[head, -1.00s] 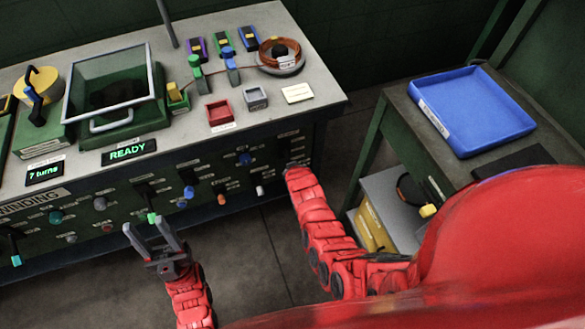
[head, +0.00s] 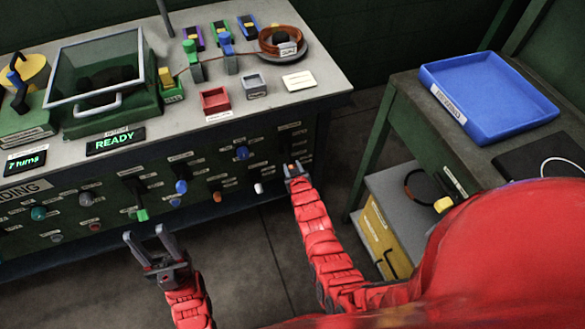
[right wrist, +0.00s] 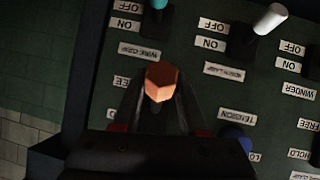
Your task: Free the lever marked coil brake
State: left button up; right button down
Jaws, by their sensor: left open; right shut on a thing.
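The front panel (head: 100,222) of the green bench carries several levers and knobs with small labels. My right gripper (head: 293,169) is at the panel's right end, shut on a lever with an orange tip. In the right wrist view the orange lever tip (right wrist: 160,82) sits between the dark fingers. Upside-down labels reading FREE (right wrist: 122,82) and WIRE GRIP (right wrist: 140,53) are near it. I cannot read a coil brake label; the gripper hides part of the panel. My left gripper (head: 146,236) is open and empty, in front of the panel's middle.
Nearby are a blue lever (head: 242,153), a white lever (head: 258,188) and a green lever (head: 142,214). A READY display (head: 115,141) and copper coil (head: 282,40) are on the bench. A blue tray (head: 490,100) is on the right table. Floor between is clear.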

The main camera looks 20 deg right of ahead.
jog(key=shift+c, duration=2.2)
grip_release()
jog(key=shift+w, duration=0.1)
jog(key=shift+s+a+r, duration=0.1)
jog(key=shift+s+r, duration=0.1)
jog(key=shift+s, duration=0.45)
jog(key=b+v, duration=0.1)
jog(key=v, duration=1.5)
jog(key=shift+r, duration=0.2)
